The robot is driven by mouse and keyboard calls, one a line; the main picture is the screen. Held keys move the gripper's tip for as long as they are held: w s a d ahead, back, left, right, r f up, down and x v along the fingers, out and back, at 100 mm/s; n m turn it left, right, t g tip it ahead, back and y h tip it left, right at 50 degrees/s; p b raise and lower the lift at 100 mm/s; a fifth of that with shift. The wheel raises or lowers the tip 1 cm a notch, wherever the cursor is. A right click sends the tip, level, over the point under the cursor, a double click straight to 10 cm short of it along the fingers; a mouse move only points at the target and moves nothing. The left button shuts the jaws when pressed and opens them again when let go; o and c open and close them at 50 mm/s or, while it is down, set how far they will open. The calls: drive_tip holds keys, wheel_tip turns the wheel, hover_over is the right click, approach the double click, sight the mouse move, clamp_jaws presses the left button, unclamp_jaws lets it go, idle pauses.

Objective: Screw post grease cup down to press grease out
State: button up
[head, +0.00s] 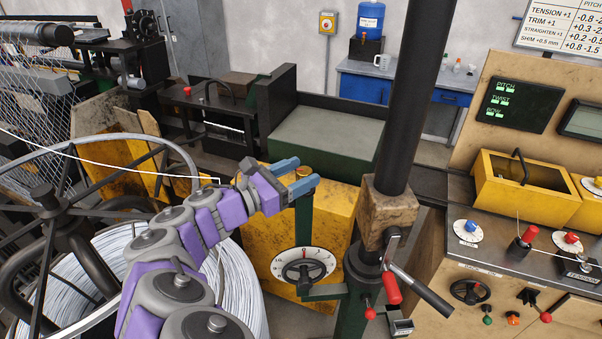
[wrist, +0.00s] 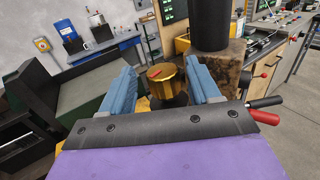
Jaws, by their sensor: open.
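The grease cup (wrist: 163,80) is a brass, ridged cap with a red mark on top, seen in the wrist view on a dark base. In the head view its brass top (head: 303,171) shows just between the blue fingers. My gripper (wrist: 166,82) is open, with one blue finger on each side of the cup and a gap visible on both sides. It also shows in the head view (head: 303,175) at the top of a green post (head: 303,222). The cup's lower part is hidden in the head view.
A black column (head: 412,100) with a wooden block (head: 388,210) and red-handled lever (head: 392,288) stands just right of my gripper. A wire spool (head: 90,260) lies left, with a white wire crossing above. A control console (head: 525,235) fills the right.

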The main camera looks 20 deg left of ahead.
drive_tip(key=shift+x, duration=0.85)
drive_tip(key=shift+s, duration=0.1)
drive_tip(key=shift+c, duration=0.2)
drive_tip(key=shift+a, duration=0.1)
drive_tip(key=c, duration=0.3)
drive_tip(key=shift+r, duration=0.1)
drive_tip(key=c, duration=0.6)
